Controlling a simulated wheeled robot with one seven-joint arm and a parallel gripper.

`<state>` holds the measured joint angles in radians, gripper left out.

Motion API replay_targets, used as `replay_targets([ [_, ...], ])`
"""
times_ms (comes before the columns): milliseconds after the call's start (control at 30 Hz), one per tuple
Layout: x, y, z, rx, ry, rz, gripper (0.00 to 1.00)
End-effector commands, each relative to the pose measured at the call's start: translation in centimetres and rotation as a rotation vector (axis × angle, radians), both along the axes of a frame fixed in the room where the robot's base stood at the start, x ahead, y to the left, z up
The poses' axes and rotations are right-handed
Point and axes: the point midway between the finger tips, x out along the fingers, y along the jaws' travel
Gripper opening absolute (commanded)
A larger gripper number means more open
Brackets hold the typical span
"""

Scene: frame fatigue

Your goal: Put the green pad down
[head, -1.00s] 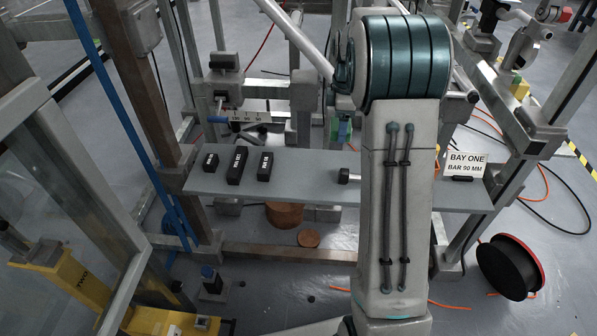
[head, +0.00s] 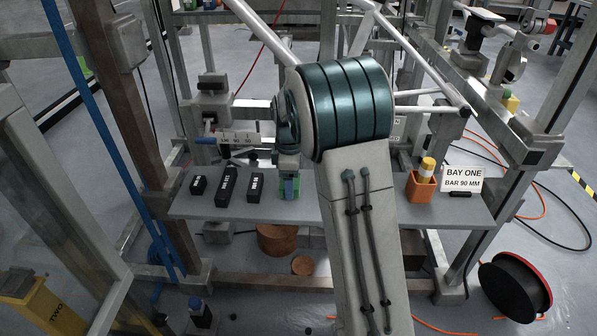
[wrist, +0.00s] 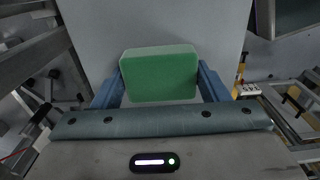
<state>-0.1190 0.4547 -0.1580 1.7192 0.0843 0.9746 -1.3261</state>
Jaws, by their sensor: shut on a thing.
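The green pad (wrist: 160,75) is a flat green block between the two blue fingers of my gripper (wrist: 158,92) in the wrist view. My gripper is shut on it. In the head view my gripper (head: 289,186) is small, partly hidden below my teal arm joint, with a little green showing at it. It is at the grey shelf (head: 330,208), right of the black blocks. I cannot tell whether the pad touches the shelf.
Three labelled black blocks (head: 227,187) stand on the left of the shelf. An orange holder (head: 420,187) with a yellow-and-white item and a "BAY ONE" card (head: 463,180) are on the right. A metal frame post (head: 155,130) stands at left. A cable reel (head: 515,288) lies on the floor.

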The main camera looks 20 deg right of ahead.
Motion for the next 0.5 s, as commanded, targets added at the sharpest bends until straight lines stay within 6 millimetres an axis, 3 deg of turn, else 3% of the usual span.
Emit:
replay_targets([
  [433, 0.02, 0.01, -0.87, 0.0, -0.001, 0.001, 0.49],
  [467, 0.02, 0.01, -0.86, 0.0, -0.001, 0.001, 0.76],
  [500, 0.02, 0.01, -0.85, 0.0, -0.001, 0.001, 0.87],
])
